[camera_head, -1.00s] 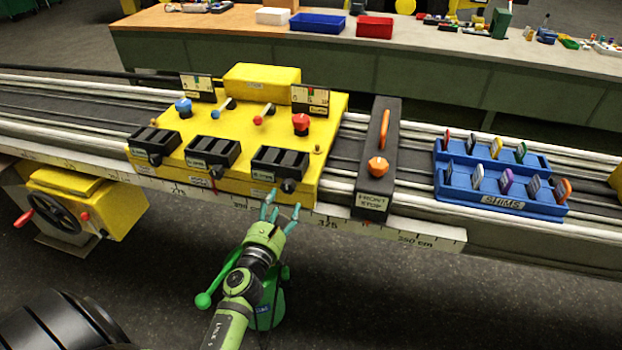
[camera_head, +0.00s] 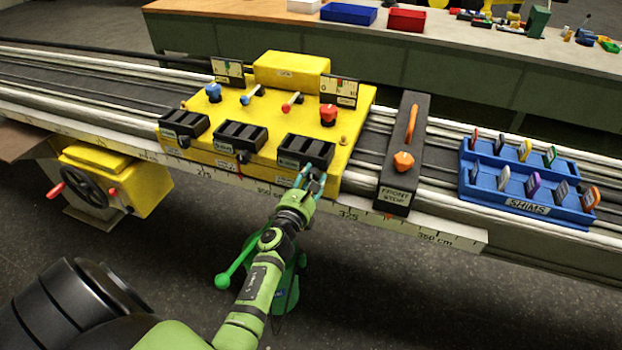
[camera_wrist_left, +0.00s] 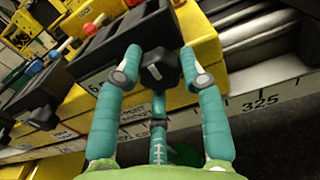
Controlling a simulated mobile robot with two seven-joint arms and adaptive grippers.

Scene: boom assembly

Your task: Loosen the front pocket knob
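The yellow carriage (camera_head: 357,112) sits on the rail with three black pocket boxes along its near side. The right-hand box (camera_head: 306,150) has a dark knob (camera_wrist_left: 160,69) low on its near face. My left gripper (camera_head: 312,182) is at this knob, with teal fingers. In the left wrist view the gripper (camera_wrist_left: 161,68) has one finger on each side of the knob and a third below it. The fingers look spread, and I cannot tell whether they touch the knob. My right gripper is not in view.
The black front stop (camera_head: 398,175) with an orange knob (camera_head: 403,161) stands right of the carriage. A blue shims tray (camera_head: 478,188) is further right. A handwheel (camera_head: 88,186) on a yellow housing is at the left. The scale strip (camera_head: 455,238) runs below the boxes.

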